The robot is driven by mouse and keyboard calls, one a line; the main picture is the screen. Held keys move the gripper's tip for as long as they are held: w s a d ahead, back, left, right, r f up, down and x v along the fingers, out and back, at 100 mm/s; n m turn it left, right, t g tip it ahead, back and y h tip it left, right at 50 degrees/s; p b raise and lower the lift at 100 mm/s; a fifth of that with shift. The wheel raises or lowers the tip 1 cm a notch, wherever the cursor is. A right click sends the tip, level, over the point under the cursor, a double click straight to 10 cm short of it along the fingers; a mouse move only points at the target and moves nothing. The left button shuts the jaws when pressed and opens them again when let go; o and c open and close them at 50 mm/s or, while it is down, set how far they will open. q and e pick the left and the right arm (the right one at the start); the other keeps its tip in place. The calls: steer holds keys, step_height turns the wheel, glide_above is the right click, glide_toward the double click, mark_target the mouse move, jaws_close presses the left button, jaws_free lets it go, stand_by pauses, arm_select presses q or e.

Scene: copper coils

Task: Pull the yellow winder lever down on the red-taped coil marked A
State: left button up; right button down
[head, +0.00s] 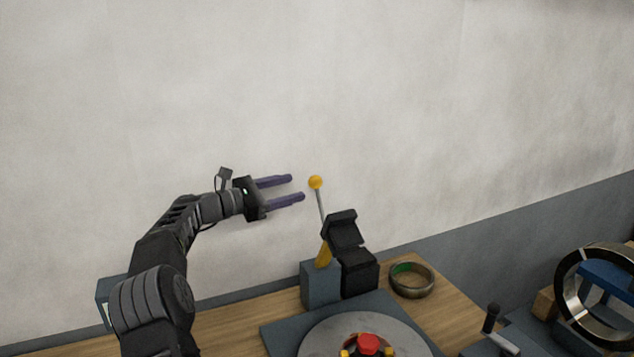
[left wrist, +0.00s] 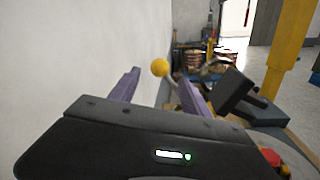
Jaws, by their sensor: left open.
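The yellow winder lever knob (head: 315,182) tops a thin grey rod that stands nearly upright, leaning a little left, from a yellow base (head: 324,254) on a grey block. My left gripper (head: 298,188) is open and empty, just left of the knob, with its purple fingers pointing at it. In the left wrist view the knob (left wrist: 161,67) shows between and beyond the two fingers (left wrist: 158,90). No contact shows. Copper-coloured coils (left wrist: 188,60) stand far off in the left wrist view; I cannot make out red tape or a mark A. My right gripper is not in view.
A black hinged block (head: 345,230) stands right beside the lever. The wall is close behind; the air above the table is clear.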

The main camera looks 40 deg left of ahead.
mark_target(315, 189)
arm_select(q)
steer(key=p+x, duration=0.2)
steer(key=x, duration=0.5)
steer(key=shift+r+p, duration=0.1)
steer(key=shift+p, duration=0.25)
steer(key=shift+w+d, duration=0.15)
steer(key=shift+w, duration=0.35)
jaws_close()
